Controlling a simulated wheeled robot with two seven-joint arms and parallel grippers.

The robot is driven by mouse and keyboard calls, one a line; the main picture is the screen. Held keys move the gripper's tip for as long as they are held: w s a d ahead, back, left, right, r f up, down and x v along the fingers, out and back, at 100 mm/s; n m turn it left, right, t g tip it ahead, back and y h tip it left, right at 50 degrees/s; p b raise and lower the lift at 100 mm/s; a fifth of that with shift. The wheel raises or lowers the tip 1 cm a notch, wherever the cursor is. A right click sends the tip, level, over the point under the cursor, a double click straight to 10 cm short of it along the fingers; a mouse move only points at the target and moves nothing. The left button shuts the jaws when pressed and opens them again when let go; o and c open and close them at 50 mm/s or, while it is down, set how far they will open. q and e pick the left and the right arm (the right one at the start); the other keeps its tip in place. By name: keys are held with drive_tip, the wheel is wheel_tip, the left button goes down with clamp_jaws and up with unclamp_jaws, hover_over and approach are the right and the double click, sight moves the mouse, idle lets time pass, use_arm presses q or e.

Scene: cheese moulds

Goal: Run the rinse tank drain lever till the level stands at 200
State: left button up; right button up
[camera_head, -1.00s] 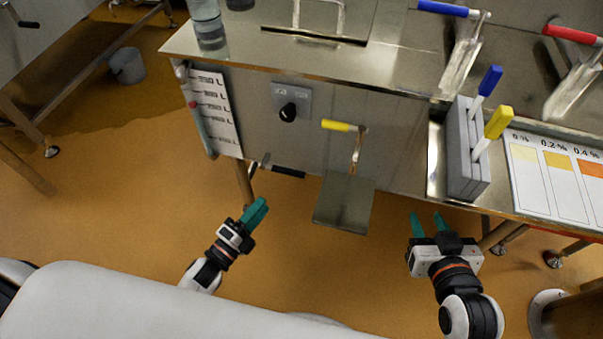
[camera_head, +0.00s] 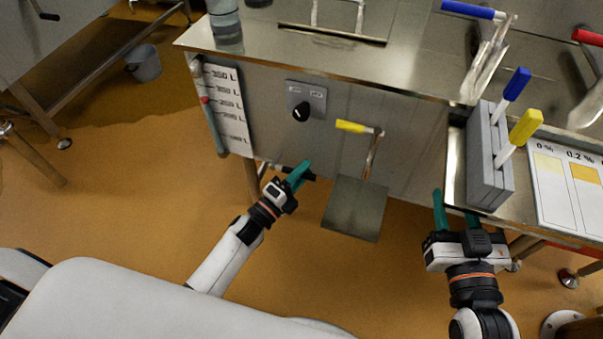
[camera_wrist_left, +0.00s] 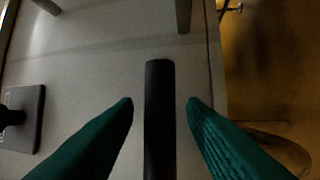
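The steel rinse tank (camera_head: 400,150) carries a level gauge (camera_head: 231,120) at its left front corner. The gauge's red marker (camera_head: 205,100) stands near the 250 L label, above the 200 L one. A black-handled lever (camera_head: 268,168), seemingly the drain lever, sticks out low on the tank front. My left gripper (camera_head: 299,176) is at this handle. In the left wrist view the black handle (camera_wrist_left: 159,115) lies between the open teal fingers, with a gap on each side. My right gripper (camera_head: 457,212) is open and empty, below the bench edge at right.
A black dial (camera_head: 301,112) and a yellow-handled lever (camera_head: 352,127) are on the tank front, above a grey plate (camera_head: 354,208). A grey holder (camera_head: 488,165) with blue and yellow handles and a colour chart (camera_head: 565,185) stand at right. Floor in front is clear.

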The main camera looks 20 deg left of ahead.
use_arm(q)
clamp_jaws()
